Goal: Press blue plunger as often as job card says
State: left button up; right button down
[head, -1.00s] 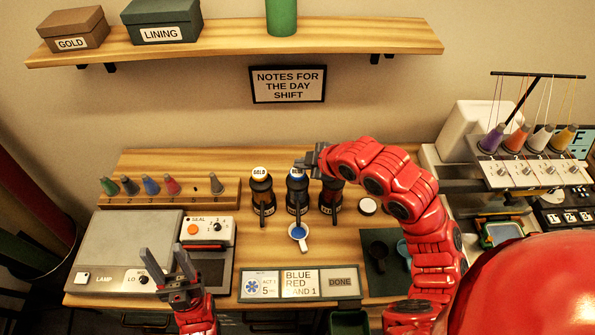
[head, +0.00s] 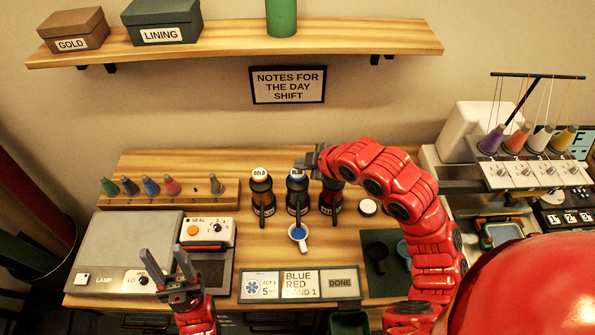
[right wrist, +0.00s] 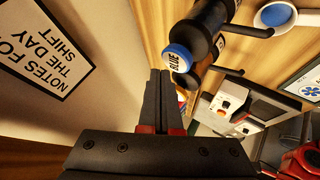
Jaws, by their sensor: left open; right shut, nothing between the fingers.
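The blue dispenser bottle (head: 297,196) stands upright between two other dark bottles, its spout over a small white cup (head: 300,235) with blue in it. Its blue plunger top (head: 296,175) also shows in the right wrist view (right wrist: 178,58), labelled BLUE. My right gripper (head: 305,163) is shut and empty, its tips right at the blue plunger top; I cannot tell whether they touch. In the right wrist view the fingers (right wrist: 160,85) are together. The job card (head: 300,284) reads BLUE, RED and "AND 1". My left gripper (head: 165,267) is open and empty before the lamp box.
The gold bottle (head: 261,196) stands left of the blue one. Another bottle (head: 331,198) stands right, partly behind my arm. A lamp box (head: 128,250), a seal unit (head: 207,231) and a spool rack (head: 165,196) fill the left. A DONE tile (head: 340,283) lies right of the card.

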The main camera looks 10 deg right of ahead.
aim_at(302, 174)
dwell(0.7)
jog(key=shift+f+b, duration=0.4)
jog(key=shift+f+b, duration=0.7)
jog(key=shift+f, duration=0.15)
dwell(0.7)
dwell(0.4)
jog(key=shift+r+p, duration=0.7)
jog(key=shift+r, duration=0.55)
jog(key=shift+r+p, duration=1.3)
jog(key=shift+r, duration=1.25)
jog(key=shift+f, duration=0.1)
